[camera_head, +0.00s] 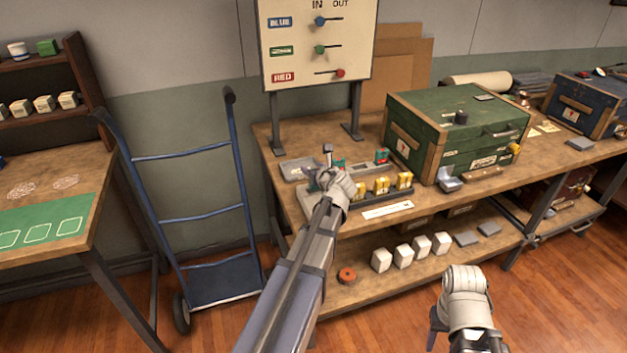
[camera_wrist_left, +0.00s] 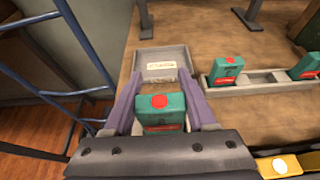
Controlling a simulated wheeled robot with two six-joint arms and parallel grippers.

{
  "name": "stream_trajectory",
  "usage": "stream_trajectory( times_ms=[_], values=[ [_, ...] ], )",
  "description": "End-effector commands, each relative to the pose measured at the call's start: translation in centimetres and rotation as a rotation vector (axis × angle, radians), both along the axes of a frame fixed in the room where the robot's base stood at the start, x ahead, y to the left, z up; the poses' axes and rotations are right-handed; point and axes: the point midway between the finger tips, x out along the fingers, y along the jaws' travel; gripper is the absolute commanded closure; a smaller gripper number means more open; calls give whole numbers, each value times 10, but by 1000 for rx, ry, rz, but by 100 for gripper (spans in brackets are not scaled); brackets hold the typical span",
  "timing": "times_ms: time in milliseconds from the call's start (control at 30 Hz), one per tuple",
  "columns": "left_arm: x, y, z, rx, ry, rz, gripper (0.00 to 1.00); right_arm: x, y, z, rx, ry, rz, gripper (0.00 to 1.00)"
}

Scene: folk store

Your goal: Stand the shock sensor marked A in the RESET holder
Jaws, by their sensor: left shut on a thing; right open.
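My left gripper (camera_head: 322,180) is over the left end of the workbench. In the left wrist view its purple fingers (camera_wrist_left: 160,110) are shut on a teal shock sensor (camera_wrist_left: 160,112) with a red dot on top. I cannot read a letter on it. The grey holder (camera_wrist_left: 160,55) with a small pale label, too blurred to read, lies just beyond the held sensor; it also shows in the head view (camera_head: 292,172). I cannot tell whether the sensor touches it. My right gripper (camera_head: 465,283) is open and empty, in front of the bench.
A grey rack (camera_wrist_left: 258,82) holds two more teal sensors (camera_wrist_left: 226,70) (camera_wrist_left: 305,66) right of the holder. Several yellow sensors (camera_head: 382,186) stand in a nearer rack. The IN/OUT board (camera_head: 318,40) stands behind; a green chest (camera_head: 455,130) is to the right.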

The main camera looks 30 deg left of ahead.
Motion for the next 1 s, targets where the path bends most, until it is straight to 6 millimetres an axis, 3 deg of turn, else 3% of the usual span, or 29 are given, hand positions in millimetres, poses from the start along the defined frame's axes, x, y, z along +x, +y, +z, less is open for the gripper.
stream_trajectory(
  times_ms=[33,200,667,700,933,1000],
  values=[
    [0,0,-11,0,0,0,100,0,0,-11,0,0,0,50],
    [0,0,-31,0,0,0,100,0,0,-31,0,0,0,50],
    [0,0,-36,0,0,0,100,0,0,-36,0,0,0,50],
    [0,0,-34,0,0,0,39,0,0,-34,0,0,0,50],
    [0,0,-33,0,0,0,13,0,0,-33,0,0,0,50],
    [0,0,-33,0,0,0,13,0,0,-33,0,0,0,50]
  ],
)
